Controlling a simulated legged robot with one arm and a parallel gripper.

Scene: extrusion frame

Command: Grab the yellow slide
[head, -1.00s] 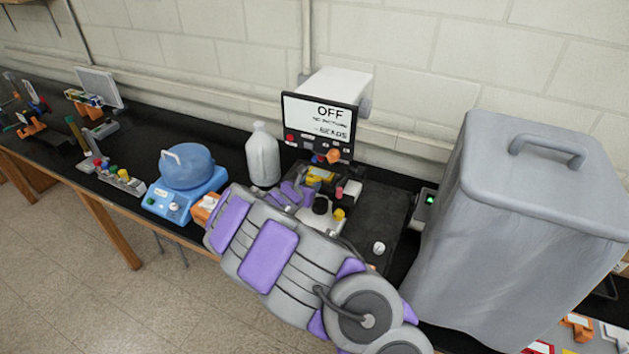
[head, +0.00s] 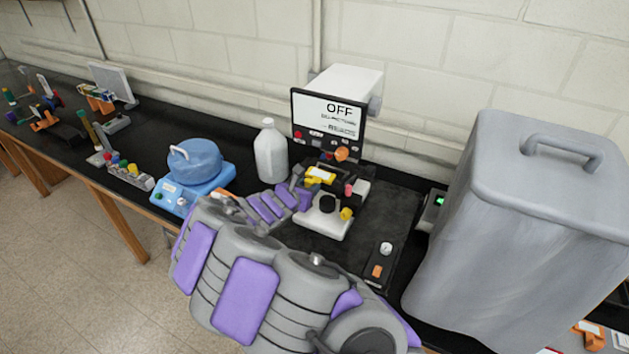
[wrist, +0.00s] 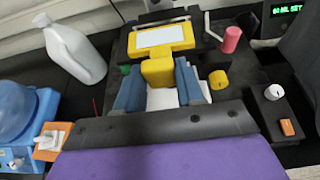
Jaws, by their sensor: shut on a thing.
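The yellow slide (wrist: 161,38) has a white label and a narrower yellow tab toward me. In the head view the yellow slide (head: 319,176) shows in the device, just past the purple fingertips of my gripper (head: 296,190). The contact itself is partly hidden there by my arm.
A white jug (head: 270,153) stands left of the device, with a blue pot on a blue base (head: 195,165) beyond it. A display unit reading OFF (head: 329,112) stands behind. A large grey covered box (head: 530,215) takes up the right. Yellow and pink knobs sit beside the slide.

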